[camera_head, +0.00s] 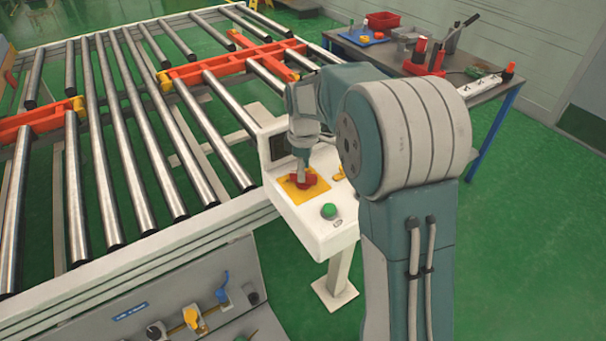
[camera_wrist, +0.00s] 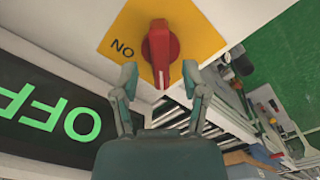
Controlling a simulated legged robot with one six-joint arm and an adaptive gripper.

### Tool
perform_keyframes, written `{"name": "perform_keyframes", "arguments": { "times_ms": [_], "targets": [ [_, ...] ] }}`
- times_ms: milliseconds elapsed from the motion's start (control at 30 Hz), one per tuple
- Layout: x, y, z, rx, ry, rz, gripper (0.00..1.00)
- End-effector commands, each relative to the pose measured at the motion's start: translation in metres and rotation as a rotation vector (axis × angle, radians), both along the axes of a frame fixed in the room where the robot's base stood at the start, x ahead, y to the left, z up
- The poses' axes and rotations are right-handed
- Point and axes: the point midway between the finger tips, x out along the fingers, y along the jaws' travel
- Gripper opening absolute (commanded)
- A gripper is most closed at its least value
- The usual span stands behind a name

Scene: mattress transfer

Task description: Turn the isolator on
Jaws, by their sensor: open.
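The isolator's red rotary handle (camera_wrist: 161,52) sits on a yellow plate (camera_wrist: 202,32) marked ON, upside down in the wrist view. The handle points roughly up and down there. A dark display (camera_wrist: 35,112) on the same console shows OFF in green. My gripper (camera_wrist: 159,74) is open, with one fingertip on each side of the handle's lower end; I cannot tell whether they touch it. In the head view my gripper (camera_head: 303,176) points down over the red handle (camera_head: 312,182) and partly hides it on the yellow plate (camera_head: 291,192).
The white console (camera_head: 310,232) also carries a green button (camera_head: 329,211) and a small yellow part (camera_head: 338,174). A roller conveyor (camera_head: 120,130) lies to the left. A grey panel with coloured valves (camera_head: 192,318) is at the lower left. A tool table (camera_head: 395,62) stands behind.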

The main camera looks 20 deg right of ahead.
Motion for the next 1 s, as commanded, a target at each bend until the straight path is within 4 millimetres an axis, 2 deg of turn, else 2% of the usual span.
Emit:
{"name": "perform_keyframes", "arguments": {
  "times_ms": [100,200,467,500,567,600,633,1000],
  "targets": [
    [0.0,0.001,-0.015,0.0,0.001,0.0,0.57],
    [0.0,0.001,-0.021,-0.001,0.0,0.0,0.57],
    [0.0,0.001,-0.023,0.0,-0.001,0.0,0.57],
    [0.0,0.001,-0.023,0.0,-0.001,0.0,0.53],
    [0.0,0.001,-0.023,0.0,-0.001,0.0,0.26],
    [0.0,0.001,-0.023,0.0,-0.001,0.0,0.08],
    [0.0,0.001,-0.023,0.0,-0.001,0.0,0.0],
    [0.0,0.0,-0.024,-0.001,0.0,-0.015,0.0]
  ]
}}
